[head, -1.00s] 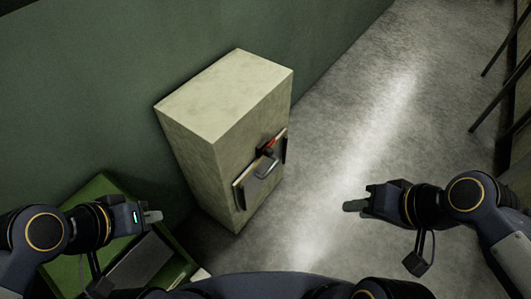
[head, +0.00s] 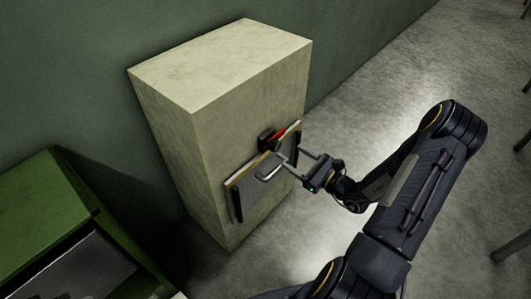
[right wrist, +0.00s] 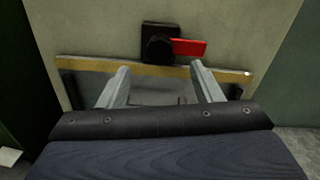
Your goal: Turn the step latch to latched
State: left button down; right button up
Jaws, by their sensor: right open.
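The step latch has a black body (head: 266,139) and a red lever (head: 280,132), on the front of a pale cabinet just above a panel with a yellowish top edge. In the right wrist view the latch body (right wrist: 158,42) is upper centre, and the red lever (right wrist: 189,47) points right, about level. My right gripper (head: 292,155) is open and empty in front of the panel. Its two fingertips (right wrist: 160,70) point toward the cabinet just below the latch, one on either side of its body in the picture. I see no contact with the lever. My left gripper is out of view.
The panel (right wrist: 75,63) has dark brackets at its ends and a grey handle (head: 268,172). The pale cabinet (head: 225,60) stands by the green wall. A green open box (head: 45,190) is at the left. The floor (head: 370,100) right of the cabinet is clear.

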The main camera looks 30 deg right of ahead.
aim_at(278, 147)
jog(key=b+x, duration=0.1)
jog(key=x, duration=0.6)
jog(key=shift+w+r, duration=0.1)
jog(key=shift+w, duration=0.05)
grip_shut()
